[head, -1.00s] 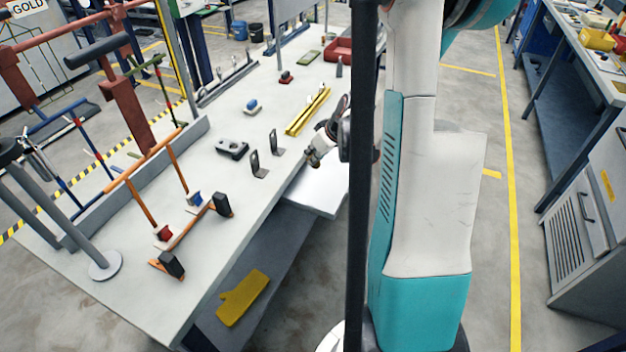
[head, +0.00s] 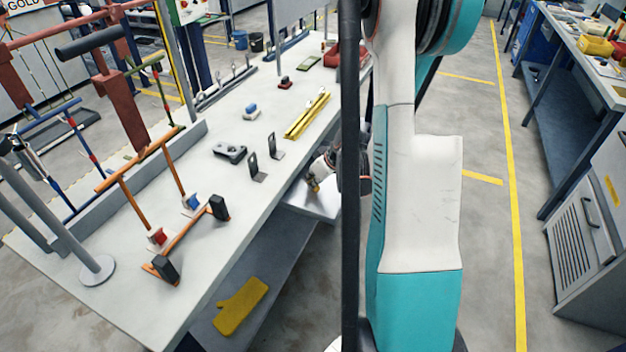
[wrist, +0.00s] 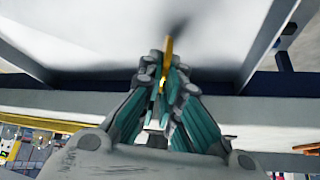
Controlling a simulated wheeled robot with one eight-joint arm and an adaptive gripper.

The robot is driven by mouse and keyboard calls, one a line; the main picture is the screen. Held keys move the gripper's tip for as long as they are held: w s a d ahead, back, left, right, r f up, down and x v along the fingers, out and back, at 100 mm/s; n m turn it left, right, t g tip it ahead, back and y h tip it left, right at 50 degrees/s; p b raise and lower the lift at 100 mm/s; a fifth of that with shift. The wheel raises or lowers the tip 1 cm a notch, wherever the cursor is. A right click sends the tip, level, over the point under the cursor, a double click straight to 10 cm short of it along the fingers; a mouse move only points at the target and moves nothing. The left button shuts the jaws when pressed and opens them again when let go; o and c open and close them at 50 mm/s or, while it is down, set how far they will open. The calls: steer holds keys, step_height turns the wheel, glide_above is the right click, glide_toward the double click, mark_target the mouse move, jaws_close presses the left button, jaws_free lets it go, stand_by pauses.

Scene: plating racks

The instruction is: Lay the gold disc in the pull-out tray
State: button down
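My gripper (wrist: 166,82) is shut on the gold disc (wrist: 167,57), which shows edge-on as a thin gold strip between the fingertips. The pull-out tray (wrist: 130,30) spreads white beneath and beyond the fingertips in the wrist view, with a dark shadow near the disc. I cannot tell whether the disc touches the tray. In the head view my gripper (head: 314,184) is small, beside the bench edge and over the tray (head: 318,208), which juts out below the bench top. My arm and a dark post hide part of the tray there.
The bench (head: 240,200) holds a yellow rail (head: 307,116), two dark brackets (head: 266,158), a grey block (head: 230,151) and an orange rack (head: 185,238). A yellow glove (head: 240,305) lies on the lower shelf. Open floor lies right of my arm.

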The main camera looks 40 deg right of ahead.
steer(key=c, duration=1.8)
jaws_free()
steer(key=shift+f, duration=0.1)
steer(key=shift+r, duration=0.2)
steer(key=p+v, duration=0.4)
steer(key=v, duration=0.8)
